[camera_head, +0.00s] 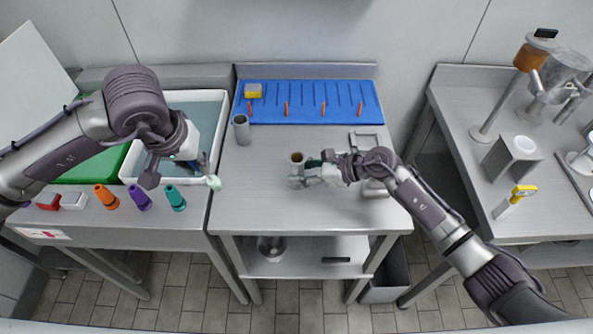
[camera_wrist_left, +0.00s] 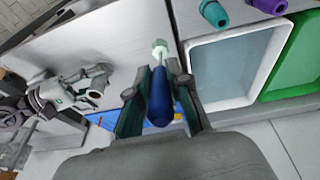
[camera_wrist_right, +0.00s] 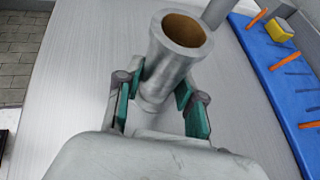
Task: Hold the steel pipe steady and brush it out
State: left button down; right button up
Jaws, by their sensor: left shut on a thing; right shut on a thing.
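The steel pipe (camera_head: 297,158) is over the middle table, its open top showing a brown inside. My right gripper (camera_head: 308,175) is shut on it; in the right wrist view the fingers (camera_wrist_right: 155,105) clasp the lower part of the pipe (camera_wrist_right: 166,62). My left gripper (camera_head: 198,162) is shut on the brush, whose pale green head (camera_head: 214,183) points down toward the right, left of the pipe and apart from it. In the left wrist view the brush's blue handle (camera_wrist_left: 160,98) lies between the fingers (camera_wrist_left: 156,85). Whether the pipe's base touches the table is unclear.
A second steel pipe (camera_head: 241,130) stands at the table's left. A blue mat (camera_head: 335,93) with orange pegs and a yellow sponge (camera_head: 253,90) lies at the back. A water basin (camera_head: 215,95) and several coloured cones (camera_head: 106,197) are left.

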pick_arm(q)
jog(key=w+d+r+g, duration=0.2)
jog(key=w+d+r, duration=0.3)
jog(key=d, duration=0.5)
jog(key=w+d+r+g, duration=0.1)
jog(key=w+d+r, duration=0.35)
jog(key=d, duration=0.45)
notch_tip(320, 180, down, 7)
jog(key=shift+w+f+g+y, duration=0.15)
jog(key=shift+w+g+y, duration=0.05)
jog(key=shift+g+y, duration=0.1)
dwell(0.5)
jog(key=shift+f, duration=2.5)
jog(key=shift+r, duration=2.4)
